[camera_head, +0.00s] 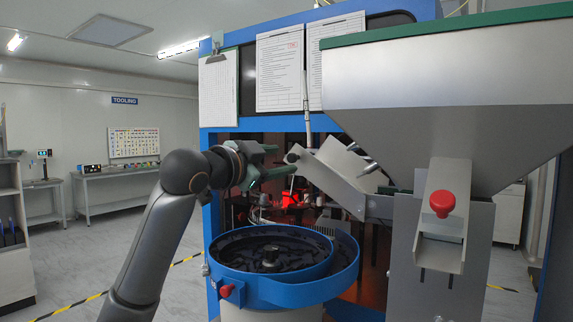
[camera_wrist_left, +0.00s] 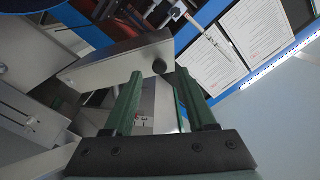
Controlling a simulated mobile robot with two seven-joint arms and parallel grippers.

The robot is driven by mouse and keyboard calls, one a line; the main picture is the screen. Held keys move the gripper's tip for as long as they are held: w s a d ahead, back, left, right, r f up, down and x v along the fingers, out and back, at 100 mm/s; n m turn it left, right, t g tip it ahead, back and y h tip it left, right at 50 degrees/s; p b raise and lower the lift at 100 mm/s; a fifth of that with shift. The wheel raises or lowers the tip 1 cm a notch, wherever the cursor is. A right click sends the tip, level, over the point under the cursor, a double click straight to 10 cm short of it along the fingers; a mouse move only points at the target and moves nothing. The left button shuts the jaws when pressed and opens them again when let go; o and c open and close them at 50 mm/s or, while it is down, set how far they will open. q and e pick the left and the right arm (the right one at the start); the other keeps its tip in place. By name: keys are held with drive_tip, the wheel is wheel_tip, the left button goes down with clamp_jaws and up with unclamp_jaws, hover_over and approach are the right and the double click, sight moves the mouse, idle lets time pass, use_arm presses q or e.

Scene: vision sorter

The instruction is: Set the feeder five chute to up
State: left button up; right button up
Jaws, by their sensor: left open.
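A grey metal chute (camera_head: 335,178) slopes down to the right between the blue machine and the hopper. A small dark round knob (camera_head: 291,158) sits at its upper left end. I cannot read a feeder number on it. My left gripper (camera_head: 289,160) has green fingers, open and empty, beside this knob end. In the left wrist view the chute (camera_wrist_left: 110,68) lies beyond the fingertips, and its dark knob (camera_wrist_left: 159,67) shows in the gap of the left gripper (camera_wrist_left: 158,74). I cannot tell whether a finger touches it. My right gripper is in no view.
A blue-rimmed bowl feeder (camera_head: 345,268) stands below the gripper. A large grey hopper (camera_head: 430,120) with a red knob (camera_head: 442,204) on its outlet fills the right. Papers (camera_head: 280,70) hang on the blue frame above. Open floor (camera_head: 70,270) lies left.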

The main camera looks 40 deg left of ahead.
use_arm(q)
drive_tip(key=s+d+b, duration=0.1)
drive_tip(key=s+b, duration=0.1)
drive_tip(key=s, duration=0.7)
idle(0.4)
